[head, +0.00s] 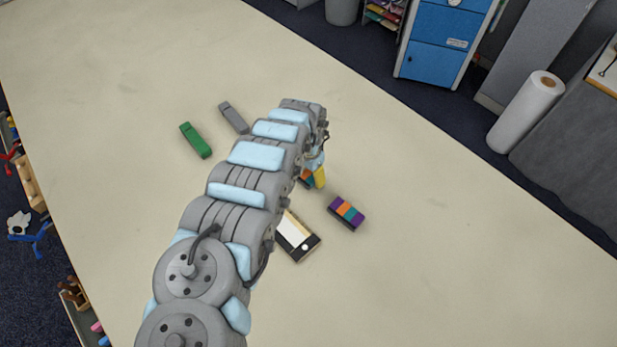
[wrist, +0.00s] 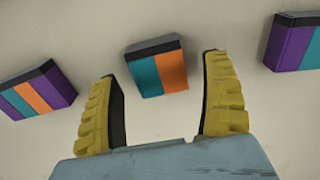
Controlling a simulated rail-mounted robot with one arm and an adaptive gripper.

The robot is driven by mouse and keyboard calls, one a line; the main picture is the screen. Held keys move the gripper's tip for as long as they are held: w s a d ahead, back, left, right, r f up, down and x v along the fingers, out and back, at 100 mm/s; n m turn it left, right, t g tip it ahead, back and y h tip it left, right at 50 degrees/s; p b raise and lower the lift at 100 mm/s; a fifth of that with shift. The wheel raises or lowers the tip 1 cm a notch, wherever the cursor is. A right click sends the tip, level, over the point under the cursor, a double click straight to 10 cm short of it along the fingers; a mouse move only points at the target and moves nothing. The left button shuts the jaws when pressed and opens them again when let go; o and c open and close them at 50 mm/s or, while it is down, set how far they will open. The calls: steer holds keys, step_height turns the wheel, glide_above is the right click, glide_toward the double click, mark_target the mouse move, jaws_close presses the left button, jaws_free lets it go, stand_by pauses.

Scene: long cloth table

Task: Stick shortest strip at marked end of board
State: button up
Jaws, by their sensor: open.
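My gripper (wrist: 161,72) is open, its yellow fingers pointing at a short strip with a teal and an orange band (wrist: 158,68). That strip lies just ahead of and between the fingertips, not gripped. A longer purple, teal and orange strip (wrist: 37,90) lies to the left in the wrist view; it also shows in the head view (head: 346,213). Another strip with purple and teal bands (wrist: 290,42) is cut off at the right edge, so its length is unclear. The board (head: 297,237), with a white face and a white dot at its black near end, is partly hidden by my arm.
A green block (head: 196,140) and a grey block (head: 233,117) lie left of my arm on the cream table (head: 430,190). The table to the right is clear. A paper roll (head: 525,112) and a blue cabinet (head: 441,40) stand beyond it.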

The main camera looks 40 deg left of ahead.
steer(key=shift+f, duration=0.95)
steer(key=c, duration=1.2)
